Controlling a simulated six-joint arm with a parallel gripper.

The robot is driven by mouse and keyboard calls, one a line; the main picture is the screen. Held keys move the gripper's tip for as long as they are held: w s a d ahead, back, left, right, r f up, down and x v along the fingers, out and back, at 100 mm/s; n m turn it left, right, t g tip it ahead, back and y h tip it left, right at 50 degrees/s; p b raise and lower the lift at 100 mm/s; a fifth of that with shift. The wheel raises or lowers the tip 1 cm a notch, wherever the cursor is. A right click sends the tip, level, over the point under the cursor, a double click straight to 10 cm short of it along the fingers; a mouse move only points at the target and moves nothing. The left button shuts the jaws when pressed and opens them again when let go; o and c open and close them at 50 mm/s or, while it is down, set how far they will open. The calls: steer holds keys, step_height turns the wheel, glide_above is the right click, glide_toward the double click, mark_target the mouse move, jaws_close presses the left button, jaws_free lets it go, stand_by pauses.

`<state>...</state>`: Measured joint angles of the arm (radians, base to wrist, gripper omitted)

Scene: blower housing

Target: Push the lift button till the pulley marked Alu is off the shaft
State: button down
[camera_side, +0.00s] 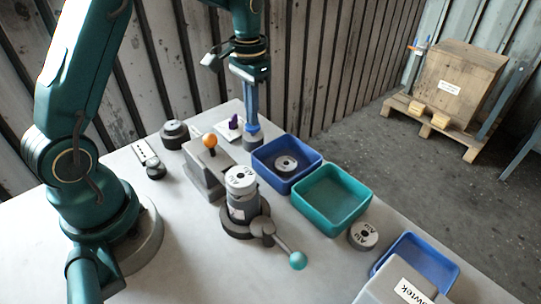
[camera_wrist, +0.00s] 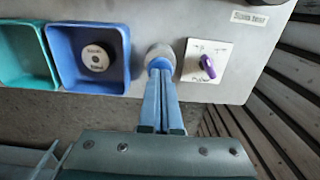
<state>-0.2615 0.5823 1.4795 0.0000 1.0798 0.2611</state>
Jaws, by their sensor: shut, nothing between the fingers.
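A silvery pulley (camera_side: 241,179) with lettering that looks like Alu sits on top of the grey upright fixture (camera_side: 243,208) mid-table; whether a shaft is still inside it is hidden. A second pulley marked Alu (camera_side: 363,235) lies on the table right of the teal bin. My gripper (camera_side: 252,128) is shut and empty, pointing down at the table's back edge. Its blue fingertips (camera_wrist: 160,66) are at a round grey button-like part (camera_wrist: 158,52), which also shows in the side view (camera_side: 254,144). They seem to touch it; how far it is pressed is unclear.
A white plate with a purple knob (camera_wrist: 207,66) is beside the grey part. A blue bin (camera_side: 262,158) holding a pulley (camera_side: 286,163) and an empty teal bin (camera_side: 331,200) stand close by. A lever with a teal ball (camera_side: 298,260) sticks out in front of the fixture.

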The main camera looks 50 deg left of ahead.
steer(key=shift+f, duration=0.1)
steer(key=shift+f, duration=0.8)
steer(key=shift+r, duration=0.9)
steer(key=shift+f, duration=0.1)
stand_by(0.6)
